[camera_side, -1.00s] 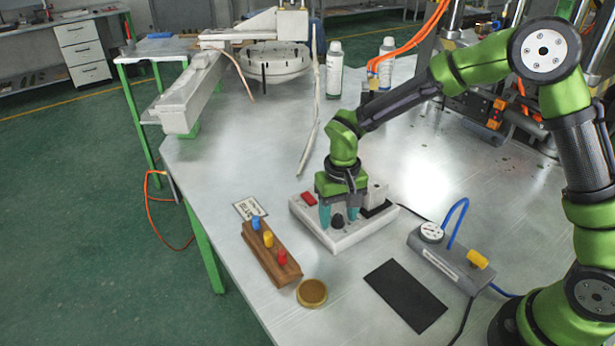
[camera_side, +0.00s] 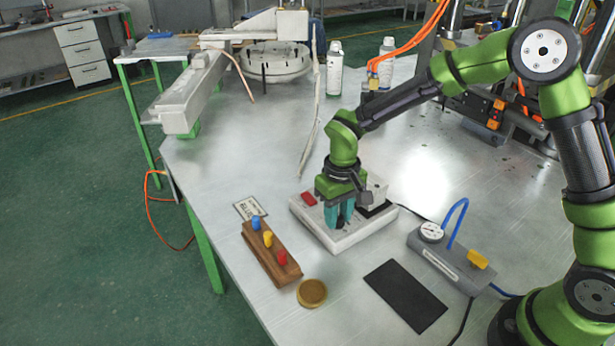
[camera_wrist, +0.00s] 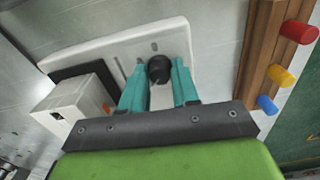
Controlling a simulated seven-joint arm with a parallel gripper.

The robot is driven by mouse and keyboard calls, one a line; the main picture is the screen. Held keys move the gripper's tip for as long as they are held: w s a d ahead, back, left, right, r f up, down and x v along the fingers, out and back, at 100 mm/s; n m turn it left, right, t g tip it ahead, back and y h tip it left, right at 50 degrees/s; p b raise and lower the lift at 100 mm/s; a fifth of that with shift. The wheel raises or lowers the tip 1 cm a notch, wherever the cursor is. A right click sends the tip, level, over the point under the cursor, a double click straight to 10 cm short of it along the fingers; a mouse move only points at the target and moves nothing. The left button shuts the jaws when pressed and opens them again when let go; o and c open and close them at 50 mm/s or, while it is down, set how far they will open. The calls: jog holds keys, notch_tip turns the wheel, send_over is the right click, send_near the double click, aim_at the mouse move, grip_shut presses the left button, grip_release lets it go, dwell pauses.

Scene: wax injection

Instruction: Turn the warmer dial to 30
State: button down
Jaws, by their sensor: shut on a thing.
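The warmer (camera_side: 354,237) is a white, low box on the metal table, with a red switch (camera_side: 309,199) at its left corner and a white block (camera_side: 377,192) on a black patch at its right. Its black dial (camera_wrist: 159,69) stands on the top face in the wrist view. My gripper (camera_wrist: 160,75) points down at the warmer, with its teal fingers closed on both sides of the dial. In the side view the fingers (camera_side: 338,215) hide most of the dial. I cannot read the dial's setting.
A wooden rack (camera_side: 271,257) with blue, yellow and red pegs stands left of the warmer, near a small label card (camera_side: 249,208). A round brass tin (camera_side: 311,293), a black mat (camera_side: 405,296) and a grey unit with a yellow knob (camera_side: 447,262) lie in front.

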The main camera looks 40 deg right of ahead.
jog(key=n, duration=0.4)
jog(key=shift+n, duration=0.3)
jog(key=n, duration=0.4)
jog(key=shift+n, duration=0.4)
jog(key=c, duration=0.8)
grip_release()
jog(key=shift+c, duration=0.2)
jog(key=shift+r, duration=0.1)
notch_tip(320, 180, up, 17)
jog(key=shift+f, duration=0.2)
